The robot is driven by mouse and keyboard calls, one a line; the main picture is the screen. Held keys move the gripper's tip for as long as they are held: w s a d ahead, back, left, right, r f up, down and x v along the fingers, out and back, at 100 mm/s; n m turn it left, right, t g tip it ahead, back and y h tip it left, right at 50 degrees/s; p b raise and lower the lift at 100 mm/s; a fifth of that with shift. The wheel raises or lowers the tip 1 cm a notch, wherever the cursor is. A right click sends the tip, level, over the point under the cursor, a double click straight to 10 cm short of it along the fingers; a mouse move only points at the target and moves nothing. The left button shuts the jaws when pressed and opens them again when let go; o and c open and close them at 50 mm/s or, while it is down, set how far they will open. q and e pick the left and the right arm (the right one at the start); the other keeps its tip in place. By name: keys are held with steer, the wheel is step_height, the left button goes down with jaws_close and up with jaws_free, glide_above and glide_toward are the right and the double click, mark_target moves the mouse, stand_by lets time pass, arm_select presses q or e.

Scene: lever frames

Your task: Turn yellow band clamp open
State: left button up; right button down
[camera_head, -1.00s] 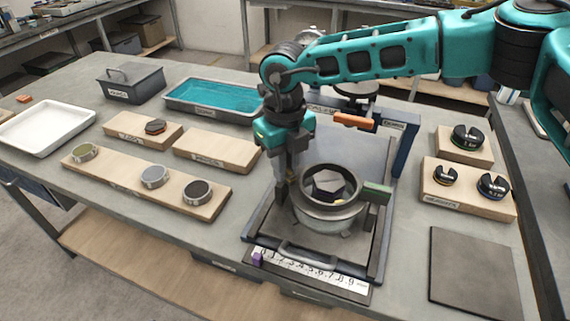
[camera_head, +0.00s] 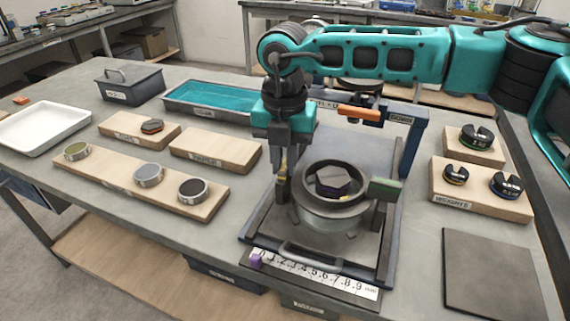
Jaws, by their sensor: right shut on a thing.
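A round grey vessel (camera_head: 330,209) with a thick open rim stands on a dark framed base. A dark purple-topped block (camera_head: 333,181) sits inside its ring. My right gripper (camera_head: 281,196) points down at the vessel's left side, shut on the yellow band clamp (camera_head: 283,167). Only a small yellowish part of that clamp shows between the fingers; the rest is hidden. A green-ended clamp (camera_head: 385,188) stands at the vessel's right side. My left gripper is out of view.
A blue gantry (camera_head: 413,145) with an orange handle (camera_head: 358,114) stands behind the vessel. A numbered scale (camera_head: 315,275) and a curved handle (camera_head: 311,256) lie in front. Weights on wooden blocks (camera_head: 482,201) stand at the right. A dark mat (camera_head: 488,270) lies bare at front right.

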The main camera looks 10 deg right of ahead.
mark_target(284, 164)
steer(key=shift+m+b, duration=0.35)
steer(key=shift+m, duration=0.65)
steer(key=c, duration=1.1)
jaws_free()
step_height(284, 164, up, 13)
